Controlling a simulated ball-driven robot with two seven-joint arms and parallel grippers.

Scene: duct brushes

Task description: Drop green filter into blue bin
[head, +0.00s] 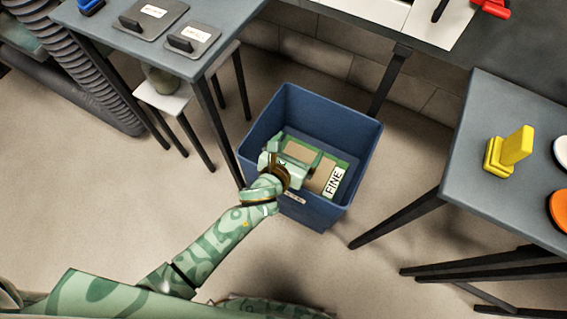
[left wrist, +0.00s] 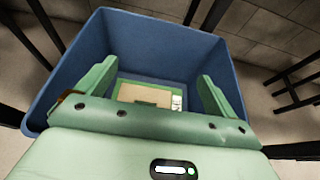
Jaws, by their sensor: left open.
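The green filter (head: 329,178), with a tan middle and a white label reading FINE, is inside the blue bin (head: 361,151) in the head view. In the left wrist view the filter (left wrist: 150,95) shows inside the bin (left wrist: 165,45), between and beyond the finger tips. My left gripper (head: 295,152) is over the bin. Its two fingers (left wrist: 158,85) are spread wide apart with nothing between them. My gripper hides part of the filter in the head view. I cannot tell whether the filter rests on the bin's bottom. My right gripper is not in view.
A grey table (head: 225,14) with dark labelled plates stands at the upper left, above a small white stool (head: 163,99). Another table (head: 478,128) at the right bears a yellow object (head: 509,150) and an orange disc (head: 560,208). The floor around the bin is clear in front.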

